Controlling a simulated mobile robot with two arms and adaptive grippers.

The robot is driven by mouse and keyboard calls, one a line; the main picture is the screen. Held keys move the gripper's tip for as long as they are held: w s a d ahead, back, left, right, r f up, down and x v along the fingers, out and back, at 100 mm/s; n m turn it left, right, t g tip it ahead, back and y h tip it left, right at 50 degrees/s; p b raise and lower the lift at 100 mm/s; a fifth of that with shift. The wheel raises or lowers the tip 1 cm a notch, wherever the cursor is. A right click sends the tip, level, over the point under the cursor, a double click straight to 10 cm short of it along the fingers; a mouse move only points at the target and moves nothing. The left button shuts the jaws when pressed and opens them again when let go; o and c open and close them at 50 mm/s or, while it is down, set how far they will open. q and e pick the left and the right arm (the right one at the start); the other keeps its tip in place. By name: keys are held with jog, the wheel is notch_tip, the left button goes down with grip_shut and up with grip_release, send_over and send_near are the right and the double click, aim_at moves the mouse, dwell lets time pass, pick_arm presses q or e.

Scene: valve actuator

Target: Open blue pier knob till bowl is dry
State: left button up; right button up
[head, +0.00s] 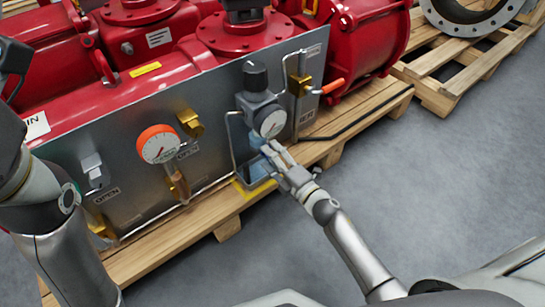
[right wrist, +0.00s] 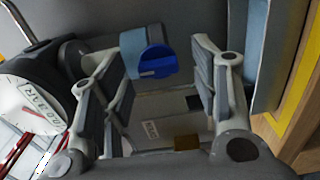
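The blue knob (right wrist: 156,62) shows in the right wrist view, at the end of a pale blue, cylinder-like part. In the head view the pale blue bowl (head: 257,169) hangs below a round white gauge (head: 270,122) on the grey panel. It is partly hidden by my right gripper (head: 275,155). In the right wrist view my right gripper (right wrist: 155,75) is open, one finger on each side of the knob with gaps showing. Water in the bowl cannot be made out. My left arm (head: 60,220) is at the left edge; its gripper state is unclear.
The grey panel (head: 225,115) carries an orange-rimmed gauge (head: 158,144), brass fittings and bent metal tubing close around the bowl. A red actuator (head: 150,45) lies behind it on a wooden pallet (head: 365,105).

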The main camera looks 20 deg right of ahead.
jog(key=shift+s, duration=0.1)
jog(key=v, duration=1.1)
jog(key=shift+s+d, duration=0.15)
jog(key=shift+s, duration=0.25)
